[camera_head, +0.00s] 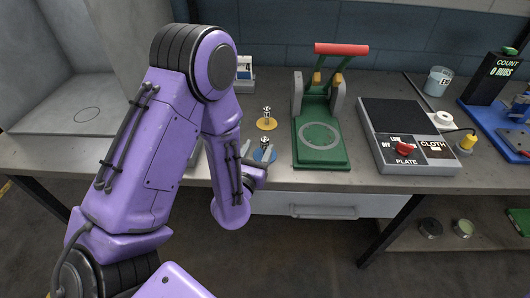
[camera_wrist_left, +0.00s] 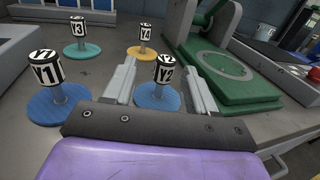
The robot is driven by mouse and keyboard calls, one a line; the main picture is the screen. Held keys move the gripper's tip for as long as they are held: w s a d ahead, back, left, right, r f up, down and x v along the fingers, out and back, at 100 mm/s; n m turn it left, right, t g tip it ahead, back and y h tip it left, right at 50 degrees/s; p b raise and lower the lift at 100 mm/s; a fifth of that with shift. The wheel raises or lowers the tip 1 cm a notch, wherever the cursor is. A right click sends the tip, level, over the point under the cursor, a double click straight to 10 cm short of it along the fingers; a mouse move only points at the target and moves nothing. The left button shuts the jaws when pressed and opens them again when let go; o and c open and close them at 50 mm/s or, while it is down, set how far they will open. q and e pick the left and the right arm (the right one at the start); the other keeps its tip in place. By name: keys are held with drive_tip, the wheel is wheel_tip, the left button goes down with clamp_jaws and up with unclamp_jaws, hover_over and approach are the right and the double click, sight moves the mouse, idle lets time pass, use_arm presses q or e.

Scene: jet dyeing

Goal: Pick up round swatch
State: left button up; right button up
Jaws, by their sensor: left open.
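Round swatches with black-and-white labelled knobs show in the left wrist view. The blue swatch Y2 (camera_wrist_left: 157,97) is between my left gripper's fingers (camera_wrist_left: 160,66); whether they touch it I cannot tell. Blue swatch Y1 (camera_wrist_left: 58,104) is to its left, teal swatch Y3 (camera_wrist_left: 82,51) and yellow-orange swatch Y4 (camera_wrist_left: 141,53) behind. In the head view, Y2 (camera_head: 265,154) and Y4 (camera_head: 266,124) show beside my arm, which hides the other two. My left gripper (camera_head: 260,150) is open, low at the bench's front edge. My right gripper is out of view.
A green press (camera_head: 320,148) with a red handle stands close right of the swatches. Farther right are a hotplate box (camera_head: 404,135), a beaker (camera_head: 437,81) and a blue-based counter (camera_head: 490,95). A drawer (camera_head: 325,205) hangs under the grey bench.

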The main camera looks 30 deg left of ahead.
sight(263, 144)
use_arm(q)
drive_tip(key=x, duration=0.1)
drive_tip(key=p+x, duration=0.1)
drive_tip(key=x, duration=0.1)
drive_tip(key=d+p+x, duration=0.1)
drive_tip(key=shift+w+a+r, duration=0.1)
drive_tip(key=shift+w+r, duration=0.15)
drive_tip(key=shift+w, duration=0.05)
drive_tip(key=shift+w+f, duration=0.15)
clamp_jaws()
drive_tip(key=shift+a, duration=0.1)
